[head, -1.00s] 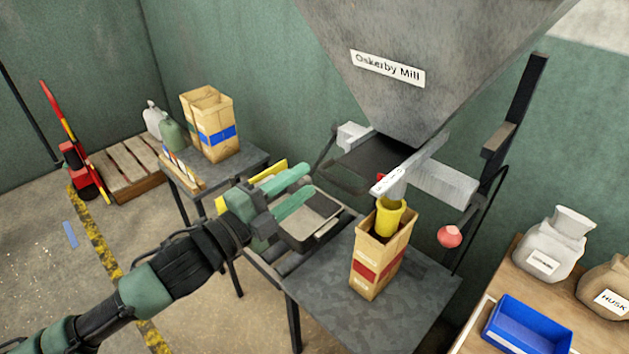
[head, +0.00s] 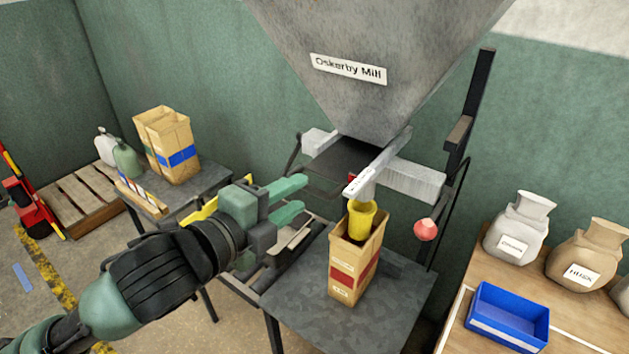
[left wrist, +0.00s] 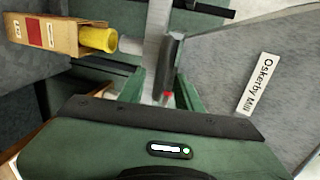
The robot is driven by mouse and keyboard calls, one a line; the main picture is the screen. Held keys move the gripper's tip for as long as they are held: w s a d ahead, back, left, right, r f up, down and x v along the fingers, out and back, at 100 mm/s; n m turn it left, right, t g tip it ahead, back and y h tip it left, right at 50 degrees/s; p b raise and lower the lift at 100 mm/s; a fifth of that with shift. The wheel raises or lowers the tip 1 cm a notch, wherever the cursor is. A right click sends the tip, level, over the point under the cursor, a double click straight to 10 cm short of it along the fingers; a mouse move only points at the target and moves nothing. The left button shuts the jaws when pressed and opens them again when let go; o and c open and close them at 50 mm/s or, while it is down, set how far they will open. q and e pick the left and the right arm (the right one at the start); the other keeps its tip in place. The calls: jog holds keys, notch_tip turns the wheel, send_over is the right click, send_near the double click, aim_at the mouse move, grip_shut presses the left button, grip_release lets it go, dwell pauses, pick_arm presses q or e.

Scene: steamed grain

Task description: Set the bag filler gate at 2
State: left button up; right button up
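The bag filler has a grey hopper (head: 370,40) labelled "Oskerby Mill". Below it is a pale marked scale strip (head: 372,172) with a small red mark at its left end; its figures are too small to read. A yellow spout (head: 361,218) reaches into the top of an upright paper bag (head: 350,268) with a red band. My left gripper (head: 297,200) is open and empty, left of the strip and spout, apart from them. In the left wrist view, a dark bar with a red spot (left wrist: 167,97) shows between the open fingers. My right gripper is out of view.
The bag stands on a grey metal table (head: 330,325). A blue bin (head: 507,318) and sacks (head: 518,228) are on a wooden bench at right. A red ball (head: 426,229) hangs right of the spout. A second table (head: 215,180) with bags stands at left.

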aim_at(311, 186)
pick_arm(q)
jog(key=p+x, duration=0.1)
jog(key=x, duration=0.6)
jog(key=shift+w+d, duration=0.2)
